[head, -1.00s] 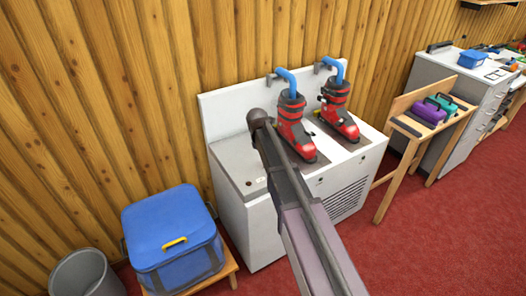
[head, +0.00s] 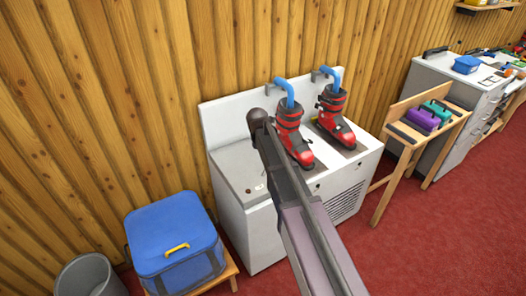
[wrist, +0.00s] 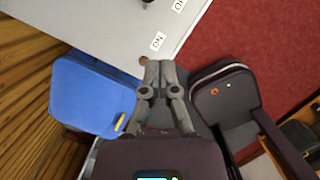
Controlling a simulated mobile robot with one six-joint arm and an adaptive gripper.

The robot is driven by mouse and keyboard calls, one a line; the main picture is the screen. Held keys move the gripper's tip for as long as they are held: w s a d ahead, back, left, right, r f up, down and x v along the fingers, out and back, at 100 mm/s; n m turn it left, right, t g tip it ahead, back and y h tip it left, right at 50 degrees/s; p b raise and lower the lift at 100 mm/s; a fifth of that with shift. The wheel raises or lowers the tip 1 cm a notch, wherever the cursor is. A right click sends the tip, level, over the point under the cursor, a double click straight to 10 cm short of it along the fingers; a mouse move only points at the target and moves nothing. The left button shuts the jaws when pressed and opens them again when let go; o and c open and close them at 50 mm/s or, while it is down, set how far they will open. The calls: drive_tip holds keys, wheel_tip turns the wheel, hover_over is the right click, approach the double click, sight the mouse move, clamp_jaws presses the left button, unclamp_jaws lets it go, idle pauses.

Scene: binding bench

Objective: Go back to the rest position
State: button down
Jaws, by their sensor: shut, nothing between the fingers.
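My gripper (wrist: 158,72) shows in the wrist view with its two grey fingers together and nothing between them. Below it in that view lies the pale top of the white boot-dryer cabinet (wrist: 120,25), with small printed labels. In the head view my arm reaches up from the bottom edge toward that white cabinet (head: 238,168). The arm's dark rounded joint is in front of the cabinet's left part. I cannot make out my gripper in the head view.
Two red ski boots, the left (head: 290,130) and right (head: 335,117), stand on the cabinet under blue pipes. A blue cool box (head: 172,238) sits on a low wooden stand, beside a grey bin (head: 88,275). A wooden bench holds a purple case (head: 422,121). Red floor (head: 440,240) is clear at right.

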idle(0.4)
drive_tip(key=s+d+m, duration=0.3)
drive_tip(key=s+m, duration=0.6)
drive_tip(key=m, duration=0.1)
drive_tip(key=s+d+m+g+y, duration=0.1)
drive_tip(key=s+d+m, duration=0.3)
drive_tip(key=s+m, duration=0.5)
drive_tip(key=s+d+m+g, duration=0.1)
drive_tip(key=s+d+m, duration=0.2)
drive_tip(key=s+m, duration=0.6)
drive_tip(key=shift+d+f+m, duration=0.3)
drive_tip(key=shift+d+m, duration=0.05)
drive_tip(key=shift+m, duration=0.65)
drive_tip(key=c, duration=1.4)
unclamp_jaws()
